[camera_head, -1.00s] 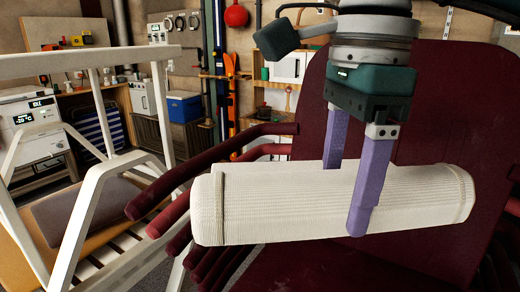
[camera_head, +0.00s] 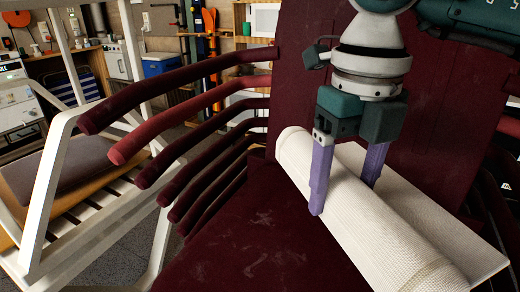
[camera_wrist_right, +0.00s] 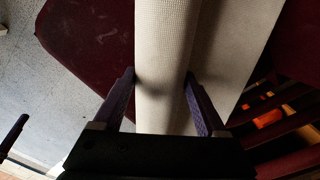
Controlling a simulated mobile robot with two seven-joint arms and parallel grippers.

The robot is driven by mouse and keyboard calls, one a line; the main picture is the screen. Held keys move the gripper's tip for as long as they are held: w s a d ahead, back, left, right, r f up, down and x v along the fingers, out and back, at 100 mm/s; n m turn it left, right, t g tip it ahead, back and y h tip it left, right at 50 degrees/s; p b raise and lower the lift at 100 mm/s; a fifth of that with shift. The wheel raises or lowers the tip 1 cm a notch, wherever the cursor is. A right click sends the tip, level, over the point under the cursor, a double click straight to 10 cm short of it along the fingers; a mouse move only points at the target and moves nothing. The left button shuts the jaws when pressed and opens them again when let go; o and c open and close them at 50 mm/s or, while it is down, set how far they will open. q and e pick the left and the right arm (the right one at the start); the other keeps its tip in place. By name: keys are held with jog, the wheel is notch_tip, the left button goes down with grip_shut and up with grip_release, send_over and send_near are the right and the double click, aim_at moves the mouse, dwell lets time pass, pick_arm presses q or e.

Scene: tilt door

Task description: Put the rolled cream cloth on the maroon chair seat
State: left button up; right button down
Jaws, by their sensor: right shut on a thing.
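The rolled cream cloth (camera_head: 365,222) lies at a slant over the right part of the maroon chair seat (camera_head: 255,250), with a flat loose flap (camera_head: 485,258) on its right side. My right gripper (camera_head: 343,198) has its purple fingers on either side of the roll and is shut on it. In the right wrist view the roll (camera_wrist_right: 165,60) runs between the fingers (camera_wrist_right: 161,78), with the maroon seat (camera_wrist_right: 90,40) below to the left. I cannot tell whether the roll touches the seat.
The maroon chair back (camera_head: 440,130) rises behind the gripper. Several maroon armrest bars (camera_head: 185,92) stick out on the left. A white-framed slatted seat (camera_head: 100,205) with a grey cushion stands further left. The left front of the maroon seat is bare.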

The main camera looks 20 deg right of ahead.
notch_tip(320, 180, down, 8)
jog(key=b, duration=0.6)
jog(key=shift+b, duration=0.3)
jog(key=shift+f, duration=0.25)
grip_release()
dwell(0.3)
notch_tip(320, 180, up, 10)
jog(key=shift+f+p, duration=0.1)
jog(key=shift+p, duration=0.6)
